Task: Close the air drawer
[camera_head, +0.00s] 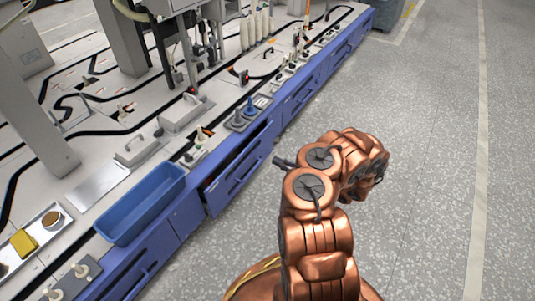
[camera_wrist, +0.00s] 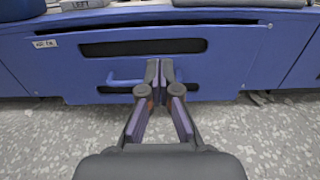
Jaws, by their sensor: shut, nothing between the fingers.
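The blue drawer (camera_wrist: 225,75) fills the middle of the wrist view, with a small white label (camera_wrist: 45,43) at its upper left, too small to read surely. A dark gap runs along its top edge, so it stands a little open. It also shows in the head view as a blue front (camera_head: 233,180) sticking out from the bench. Its blue bar handle (camera_wrist: 125,81) lies partly behind my fingers. My gripper (camera_wrist: 159,72) is shut and empty, pointing at the drawer front at handle height. I cannot tell whether the fingertips touch it.
A grey-white bench (camera_head: 85,120) with fittings stands above the blue drawers. A blue bin (camera_head: 140,204) sits at its front edge, left of the drawer. A plate above the drawer reads "LEFT" (camera_wrist: 82,4). Speckled grey floor (camera_head: 430,150) is clear to the right.

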